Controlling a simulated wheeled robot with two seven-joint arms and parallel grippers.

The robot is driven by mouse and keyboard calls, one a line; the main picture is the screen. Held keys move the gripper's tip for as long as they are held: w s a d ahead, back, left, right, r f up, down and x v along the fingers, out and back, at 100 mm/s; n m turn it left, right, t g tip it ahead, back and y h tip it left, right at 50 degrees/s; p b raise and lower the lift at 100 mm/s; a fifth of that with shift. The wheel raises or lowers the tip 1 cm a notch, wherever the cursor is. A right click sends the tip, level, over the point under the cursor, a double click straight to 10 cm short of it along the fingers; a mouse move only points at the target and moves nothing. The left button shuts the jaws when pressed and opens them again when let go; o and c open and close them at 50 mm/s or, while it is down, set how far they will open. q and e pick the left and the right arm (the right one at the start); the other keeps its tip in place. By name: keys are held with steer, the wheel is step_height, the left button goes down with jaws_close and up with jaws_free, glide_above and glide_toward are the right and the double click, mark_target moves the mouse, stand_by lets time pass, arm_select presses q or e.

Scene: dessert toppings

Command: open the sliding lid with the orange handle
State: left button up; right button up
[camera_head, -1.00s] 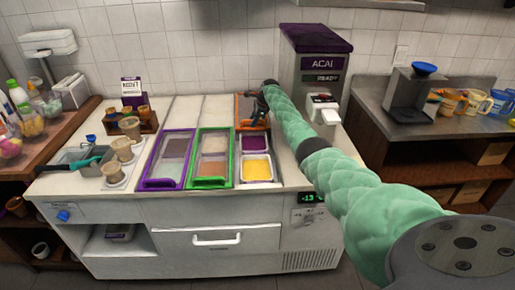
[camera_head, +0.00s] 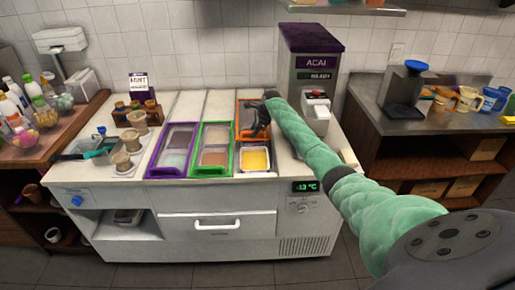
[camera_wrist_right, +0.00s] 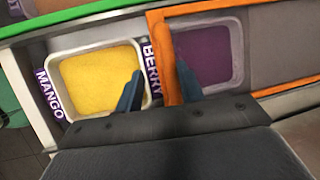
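The orange-framed sliding lid (camera_head: 239,121) lies at the back right of the counter's topping wells. The berry tub (camera_wrist_right: 212,52) shows purple inside its orange frame (camera_wrist_right: 157,30) in the right wrist view. The yellow mango tub (camera_head: 255,158) in front of it is uncovered. My right gripper (camera_head: 258,122) is over the lid. In the wrist view its two dark fingers (camera_wrist_right: 160,88) stand apart, one on each side of the lid's orange front bar. I cannot tell whether they touch it. My left gripper is not in view.
The green-framed lid (camera_head: 215,174) and the purple-framed lid (camera_head: 166,172) lie to the left. The acai machine (camera_head: 312,75) stands behind on the right. Cups (camera_head: 133,141) and a jar rack (camera_head: 137,113) stand on the left. My right arm crosses the counter's right side.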

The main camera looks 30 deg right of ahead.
steer(key=s+a+p, duration=0.1)
steer(key=s+a, duration=0.5)
steer(key=s, duration=0.4)
steer(key=shift+s+a+p, duration=0.2)
steer(key=shift+s+p, duration=0.05)
steer(key=shift+p, duration=0.1)
steer(key=shift+r, duration=0.1)
steer(key=p+v, duration=0.8)
steer(key=shift+s+r, duration=0.2)
steer(key=shift+r, duration=0.15)
stand_by(0.6)
steer(key=shift+d, duration=0.1)
stand_by(0.4)
